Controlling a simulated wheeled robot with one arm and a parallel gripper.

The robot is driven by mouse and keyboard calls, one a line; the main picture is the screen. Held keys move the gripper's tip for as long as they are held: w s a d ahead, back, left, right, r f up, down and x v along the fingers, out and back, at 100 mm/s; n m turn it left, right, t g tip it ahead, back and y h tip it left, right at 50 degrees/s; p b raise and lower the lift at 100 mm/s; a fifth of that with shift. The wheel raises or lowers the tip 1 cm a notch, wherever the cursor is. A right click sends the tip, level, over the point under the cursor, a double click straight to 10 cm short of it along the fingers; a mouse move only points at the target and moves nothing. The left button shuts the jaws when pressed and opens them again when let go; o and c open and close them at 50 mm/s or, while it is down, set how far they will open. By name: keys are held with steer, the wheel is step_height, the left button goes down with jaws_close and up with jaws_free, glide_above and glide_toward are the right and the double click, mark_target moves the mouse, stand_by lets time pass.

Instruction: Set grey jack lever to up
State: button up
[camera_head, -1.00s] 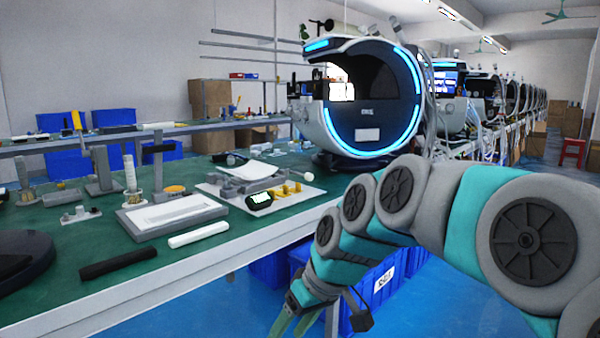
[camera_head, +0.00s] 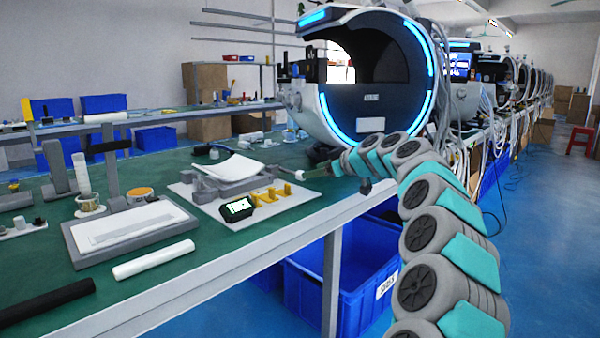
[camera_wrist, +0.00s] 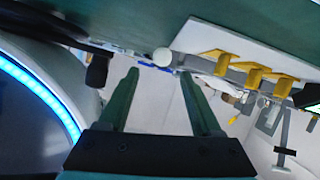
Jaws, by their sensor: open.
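A grey jack-like fixture (camera_head: 226,184) sits on a white board on the green table in the head view. A pale round knob (camera_head: 300,175) stands at its right end, and I take it to be the end of the jack lever. My gripper (camera_head: 312,174) reaches in from the right, close to the knob. In the wrist view the knob (camera_wrist: 161,56) shows just beyond and between the fingertips of my open gripper (camera_wrist: 159,74). I cannot tell whether anything touches. The lever's rod is mostly hidden, and its angle is unclear.
Yellow clamp pieces (camera_head: 270,196) and a small black device with a lit screen (camera_head: 238,208) sit beside the fixture. A large ring-shaped machine (camera_head: 368,85) stands right behind my gripper. A white roll (camera_head: 154,259) lies near the table's front edge. Blue bins (camera_head: 335,285) are below.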

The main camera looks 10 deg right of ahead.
mark_target(300, 171)
steer(key=shift+p+x, duration=0.65)
steer(key=shift+x, duration=3.05)
steer(key=shift+a, duration=0.15)
jaws_close()
